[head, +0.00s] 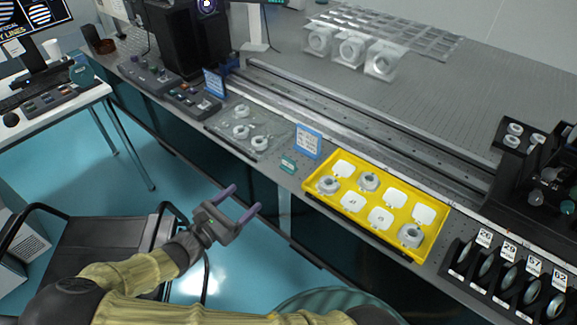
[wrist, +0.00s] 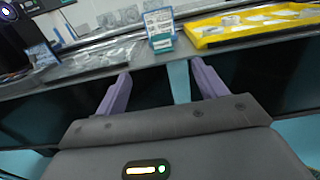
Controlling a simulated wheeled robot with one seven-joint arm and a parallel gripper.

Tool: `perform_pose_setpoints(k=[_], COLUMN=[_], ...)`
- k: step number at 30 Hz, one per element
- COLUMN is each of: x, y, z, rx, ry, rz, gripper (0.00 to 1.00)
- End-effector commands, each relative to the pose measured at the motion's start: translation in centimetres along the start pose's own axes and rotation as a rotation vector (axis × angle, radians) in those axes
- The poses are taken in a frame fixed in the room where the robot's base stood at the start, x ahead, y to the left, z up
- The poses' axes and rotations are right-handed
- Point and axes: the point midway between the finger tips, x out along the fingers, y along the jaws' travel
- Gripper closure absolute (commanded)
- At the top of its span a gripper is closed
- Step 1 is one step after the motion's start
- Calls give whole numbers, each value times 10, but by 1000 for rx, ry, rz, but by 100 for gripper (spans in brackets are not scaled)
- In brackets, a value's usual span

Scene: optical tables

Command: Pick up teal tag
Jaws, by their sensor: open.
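The teal tag (head: 289,163) is a small flat piece near the front edge of the optical table, just left of the yellow tray and in front of a blue-and-white sign. In the wrist view the tag (wrist: 162,43) shows at the table edge, below the sign and between my fingers in the picture. My gripper (head: 245,198) is open and empty, apart from the tag, out in front of the table edge. Its two purple fingers also show in the wrist view (wrist: 161,70), spread apart.
The blue-and-white sign (head: 308,141) stands close behind the tag. The yellow tray (head: 312,188) with white pads and grey rings is to its right. A clear tray (head: 217,124) with several rings is to its left. A long rail (head: 350,112) runs behind. A chair (head: 105,235) stands at left.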

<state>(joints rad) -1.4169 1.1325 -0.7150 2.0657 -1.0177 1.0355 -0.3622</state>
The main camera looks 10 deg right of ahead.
Motion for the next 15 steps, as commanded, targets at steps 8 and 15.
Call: perform_pose_setpoints(k=[8,15], x=[29,72], y=[-1,-1], z=[0,0], rx=[0,0], ry=[-1,0], rz=[-5,-5], gripper=[29,29])
